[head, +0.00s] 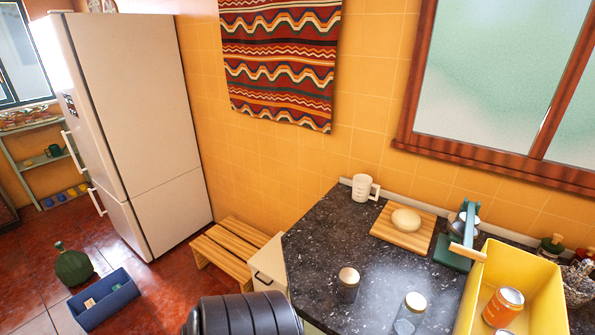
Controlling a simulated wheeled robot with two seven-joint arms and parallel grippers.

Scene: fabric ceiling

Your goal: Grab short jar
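Two clear glass jars with pale metal lids stand upright on the dark speckled counter. The left jar (348,286) looks shorter and stands near the counter's left front part. The other jar (410,315) stands to its right and nearer, at the bottom edge of the head view, and looks taller. Both jars stand apart from each other. Neither of my grippers is in the head view.
The counter (330,240) is bare around the left jar. A yellow bin (515,262) holding an orange-labelled can (502,307) stands at right. A wooden board (402,240) with a pale round item and a white mug (363,188) are behind. A black ribbed object (245,316) is below.

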